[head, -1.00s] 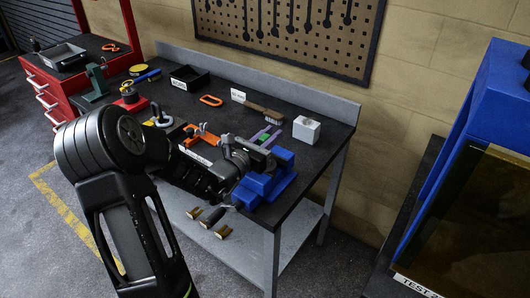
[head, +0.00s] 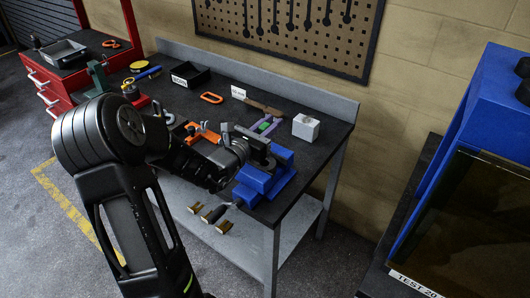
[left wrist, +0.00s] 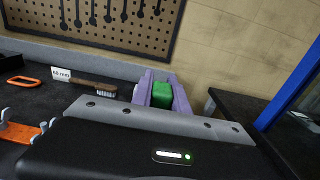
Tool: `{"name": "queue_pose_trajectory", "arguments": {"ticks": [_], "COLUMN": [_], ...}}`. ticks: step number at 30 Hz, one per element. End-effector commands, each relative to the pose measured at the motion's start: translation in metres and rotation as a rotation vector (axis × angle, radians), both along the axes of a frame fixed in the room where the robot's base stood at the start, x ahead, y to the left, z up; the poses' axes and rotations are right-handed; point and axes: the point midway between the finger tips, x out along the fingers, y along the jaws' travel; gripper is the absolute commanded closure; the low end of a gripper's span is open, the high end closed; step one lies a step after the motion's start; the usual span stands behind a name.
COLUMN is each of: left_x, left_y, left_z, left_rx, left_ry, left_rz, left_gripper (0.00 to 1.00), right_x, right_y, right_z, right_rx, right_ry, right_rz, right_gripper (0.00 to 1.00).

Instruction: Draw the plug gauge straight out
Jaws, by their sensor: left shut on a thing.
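My left gripper (head: 265,126) reaches over the workbench from the left, its purple fingers shut on a green block, which I take as the plug gauge's handle (left wrist: 161,95). In the left wrist view the gripper's fingers (left wrist: 164,84) stand on both sides of it. A blue vise (head: 264,181) sits at the bench's front right corner, with a dark grey part (head: 261,158) above its jaws. The gripper is just behind and above that part. The gauge's plug end is hidden, so I cannot tell whether it is in the bore. My right gripper is not in view.
A white block (head: 306,127) stands right of the gripper. A brush (left wrist: 95,85), an orange ring (head: 211,98) and a black bin (head: 190,75) lie further back. An orange rack (head: 204,133) stands left. A blue-framed machine (head: 475,170) is at the right.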

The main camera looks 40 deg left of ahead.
Motion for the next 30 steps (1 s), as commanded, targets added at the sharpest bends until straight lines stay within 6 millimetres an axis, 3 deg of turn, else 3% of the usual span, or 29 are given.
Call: {"name": "queue_pose_trajectory", "arguments": {"ticks": [8,22,30], "left_x": [0.000,0.001,0.000], "left_y": [0.000,-0.001,0.000], "left_z": [0.008,0.046,0.051], "left_rx": [0.001,0.004,0.000], "left_ry": [-0.002,-0.003,-0.001], "left_rz": [-0.001,-0.002,-0.001], "left_gripper": [1.00,1.00,1.00], "right_x": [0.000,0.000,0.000], "right_y": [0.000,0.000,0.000], "right_z": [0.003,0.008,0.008], "right_rx": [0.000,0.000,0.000], "right_ry": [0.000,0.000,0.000], "right_rz": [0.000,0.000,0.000], "right_gripper": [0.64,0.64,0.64]}}
